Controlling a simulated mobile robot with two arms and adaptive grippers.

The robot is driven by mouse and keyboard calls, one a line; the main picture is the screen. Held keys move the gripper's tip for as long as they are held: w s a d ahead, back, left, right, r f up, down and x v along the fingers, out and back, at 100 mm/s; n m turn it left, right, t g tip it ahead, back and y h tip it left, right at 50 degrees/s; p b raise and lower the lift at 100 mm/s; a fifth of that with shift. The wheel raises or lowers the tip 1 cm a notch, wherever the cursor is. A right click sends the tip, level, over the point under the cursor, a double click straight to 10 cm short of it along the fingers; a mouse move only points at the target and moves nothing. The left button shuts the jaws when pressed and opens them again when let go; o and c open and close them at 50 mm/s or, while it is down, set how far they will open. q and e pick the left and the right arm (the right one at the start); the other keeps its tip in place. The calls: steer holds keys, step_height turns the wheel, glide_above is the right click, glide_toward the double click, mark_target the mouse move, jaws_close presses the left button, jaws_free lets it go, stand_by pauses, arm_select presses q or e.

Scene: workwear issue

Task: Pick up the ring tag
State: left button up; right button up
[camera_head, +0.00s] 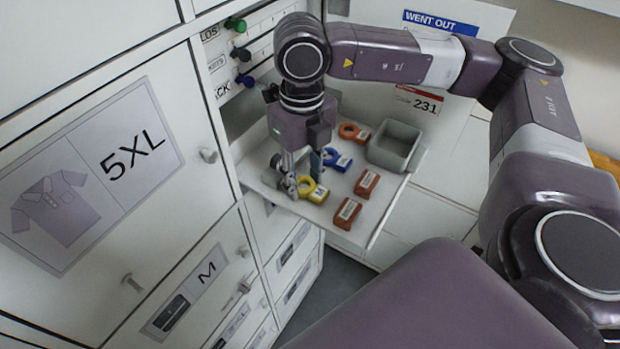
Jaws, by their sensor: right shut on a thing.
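My right gripper (303,178) points down over the pull-out shelf (388,212), its fingers at the ring end of a yellow ring tag (317,194). It is shut on that tag, though the fingers hide part of the ring. The tag is at or just above the shelf surface; I cannot tell which. A blue ring tag (343,163) lies just behind and to the right of the fingers. An orange-red ring tag (349,131) lies further back. My left gripper is not in view.
Two orange-red blocks with white labels, one nearer (347,213) and one further right (367,183), lie on the shelf. A grey bin (394,145) stands at its right back. Green, black and blue knobs (245,81) stick out from the left wall. Cabinet doors (60,120) fill the left.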

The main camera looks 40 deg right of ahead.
steer(key=shift+r, duration=0.2)
step_height(320, 180, up, 10)
steer(key=b, duration=0.3)
steer(key=shift+f, duration=0.2)
stand_by(1.0)
